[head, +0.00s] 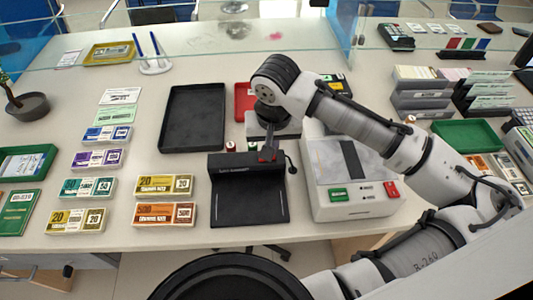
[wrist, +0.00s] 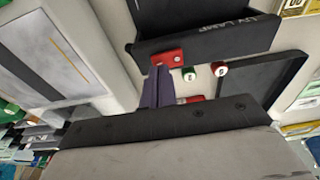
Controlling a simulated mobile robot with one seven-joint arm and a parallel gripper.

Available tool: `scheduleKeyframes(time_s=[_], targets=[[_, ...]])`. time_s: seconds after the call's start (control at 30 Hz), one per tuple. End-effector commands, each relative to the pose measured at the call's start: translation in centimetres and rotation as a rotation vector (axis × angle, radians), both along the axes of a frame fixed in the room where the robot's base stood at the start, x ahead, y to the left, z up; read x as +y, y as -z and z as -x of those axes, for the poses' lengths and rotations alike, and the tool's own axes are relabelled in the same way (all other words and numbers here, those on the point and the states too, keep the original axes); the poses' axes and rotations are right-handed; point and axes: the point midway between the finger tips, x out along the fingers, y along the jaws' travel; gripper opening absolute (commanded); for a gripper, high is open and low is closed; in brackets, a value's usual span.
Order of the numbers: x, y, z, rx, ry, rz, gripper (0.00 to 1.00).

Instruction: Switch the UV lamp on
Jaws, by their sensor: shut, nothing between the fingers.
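The UV lamp (head: 248,200) is a black unit with a hood over a flat base, on the counter in front of me. Its lettered hood (wrist: 215,38) also shows in the wrist view. A red switch (wrist: 167,59) sits at the hood's end on the rear side. My gripper (head: 268,150) is shut and empty, pointing down behind the hood's right end. In the wrist view its dark fingers (wrist: 157,75) end right by the switch; I cannot tell whether they touch it. No glow shows under the hood.
A white machine (head: 350,165) with green and red buttons stands close on the right. A black tray (head: 192,118) lies behind left. Two small capped items (wrist: 189,74) stand near the fingers. Banknote bundles (head: 165,185) lie to the left.

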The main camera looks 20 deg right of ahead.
Motion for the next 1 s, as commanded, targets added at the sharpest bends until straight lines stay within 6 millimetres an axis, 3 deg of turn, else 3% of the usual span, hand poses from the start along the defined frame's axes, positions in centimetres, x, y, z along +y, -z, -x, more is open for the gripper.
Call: scheduleKeyframes(time_s=[0.67,1.0], targets=[[0.0,1.1,0.0,0.0,0.0,0.001,0.0],[0.0,-0.6,0.0,-0.001,0.0,-0.001,0.0]])
